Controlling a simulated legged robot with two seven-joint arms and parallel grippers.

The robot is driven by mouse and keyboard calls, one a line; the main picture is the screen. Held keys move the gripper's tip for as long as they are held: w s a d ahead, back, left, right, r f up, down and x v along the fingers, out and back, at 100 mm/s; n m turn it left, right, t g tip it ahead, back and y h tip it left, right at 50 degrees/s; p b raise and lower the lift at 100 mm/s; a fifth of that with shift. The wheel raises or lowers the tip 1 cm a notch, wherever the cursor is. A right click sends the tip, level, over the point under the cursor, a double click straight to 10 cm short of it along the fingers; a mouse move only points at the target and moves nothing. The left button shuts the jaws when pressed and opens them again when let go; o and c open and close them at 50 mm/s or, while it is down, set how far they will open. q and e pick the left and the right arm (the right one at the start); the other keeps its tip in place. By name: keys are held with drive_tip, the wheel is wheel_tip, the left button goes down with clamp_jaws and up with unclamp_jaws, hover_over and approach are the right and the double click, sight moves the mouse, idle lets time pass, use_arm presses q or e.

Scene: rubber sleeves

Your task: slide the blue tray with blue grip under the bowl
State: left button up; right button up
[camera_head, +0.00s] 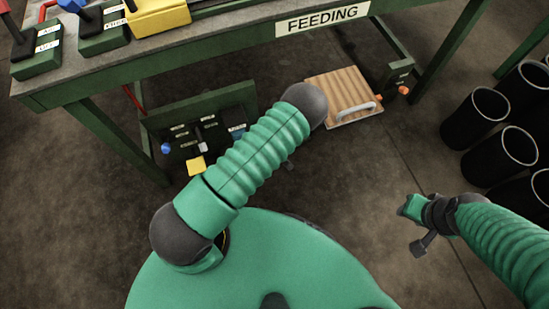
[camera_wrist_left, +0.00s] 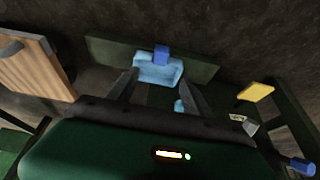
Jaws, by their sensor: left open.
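In the left wrist view a light blue tray (camera_wrist_left: 150,72) with a darker blue grip (camera_wrist_left: 161,53) lies ahead in front of a dark green panel. The open fingers of my left gripper (camera_wrist_left: 160,84) point toward it, one on each side of the view's middle. I cannot tell whether they touch it. A small light blue patch (camera_wrist_left: 180,106) shows beside the right finger; I cannot tell what it is. In the head view a bit of blue (camera_head: 237,131) shows beside my left arm, which hides my left gripper. My right gripper (camera_head: 413,226) hangs over bare floor. I cannot make out a bowl.
A green table (camera_head: 235,45) with a "FEEDING" sign stands above the low green panel (camera_head: 190,120). A wooden board with a handle (camera_head: 342,88) lies to the right. A yellow grip (camera_wrist_left: 256,92) is near the tray. Black bins (camera_head: 505,155) stand at far right.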

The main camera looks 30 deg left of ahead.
use_arm(q)
drive_tip(key=b+x, duration=0.9)
drive_tip(key=x, duration=0.8)
drive_tip(key=shift+a, duration=0.1)
drive_tip(key=shift+a+f, duration=0.15)
drive_tip(key=shift+f, duration=0.05)
use_arm(e)
wheel_tip(320, 180, down, 9)
drive_tip(key=a, duration=0.1)
drive_tip(key=shift+a, duration=0.4)
use_arm(q)
drive_tip(key=shift+r, duration=0.1)
use_arm(e)
drive_tip(key=shift+d+f, duration=0.1)
use_arm(q)
drive_tip(key=shift+c, duration=1.1)
clamp_jaws()
